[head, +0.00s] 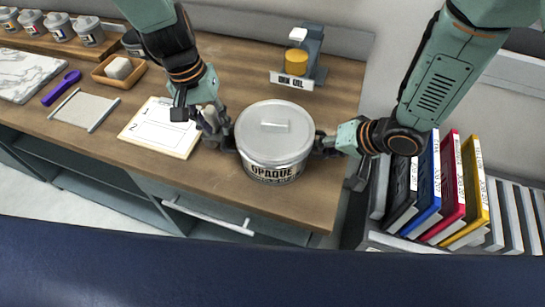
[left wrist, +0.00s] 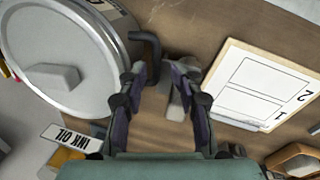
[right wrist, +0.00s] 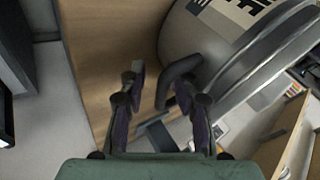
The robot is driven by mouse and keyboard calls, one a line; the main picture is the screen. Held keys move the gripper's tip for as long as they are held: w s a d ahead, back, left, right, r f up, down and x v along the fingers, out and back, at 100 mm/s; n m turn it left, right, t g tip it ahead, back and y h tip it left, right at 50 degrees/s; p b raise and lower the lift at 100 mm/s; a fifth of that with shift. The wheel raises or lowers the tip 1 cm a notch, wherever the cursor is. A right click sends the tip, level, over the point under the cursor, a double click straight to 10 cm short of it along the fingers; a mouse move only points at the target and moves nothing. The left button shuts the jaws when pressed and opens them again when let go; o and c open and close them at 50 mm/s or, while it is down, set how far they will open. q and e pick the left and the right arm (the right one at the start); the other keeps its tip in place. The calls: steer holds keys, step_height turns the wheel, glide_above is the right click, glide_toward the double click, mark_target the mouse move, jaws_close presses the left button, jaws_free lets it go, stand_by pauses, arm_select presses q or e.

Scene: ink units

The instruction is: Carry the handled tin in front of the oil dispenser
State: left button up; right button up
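The handled tin (head: 274,134) is a large grey lidded pot marked OPAQUE, with black side handles. It stands upright on the wooden counter (head: 327,205). The oil dispenser (head: 313,45), with a yellow cup and an INK OIL sign (head: 291,80), stands behind it. My left gripper (head: 222,128) is at the tin's left side. In the left wrist view its fingers (left wrist: 160,85) are apart, with the left handle (left wrist: 153,50) by the left finger. My right gripper (head: 330,143) is at the right side. In the right wrist view its fingers (right wrist: 160,85) are apart around the right handle (right wrist: 173,80).
A numbered white card (head: 160,126) lies left of the tin; a pale grey object (left wrist: 178,103) is beside it, partly hidden. A wooden dish (head: 120,70) and small tins (head: 58,27) stand further left. Coloured binders (head: 450,185) stand right, off the counter.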

steer(key=shift+s+r, duration=0.1)
steer(key=shift+r, duration=0.05)
steer(key=shift+s+d+r, duration=0.1)
steer(key=shift+d+r, duration=0.1)
arm_select(q)
steer(key=shift+a+r, duration=0.1)
steer(key=shift+r, duration=0.4)
arm_select(e)
steer(key=v, duration=1.1)
steer(key=shift+r, duration=0.1)
arm_select(q)
steer(key=shift+s, duration=0.1)
arm_select(e)
steer(key=shift+s, duration=0.15)
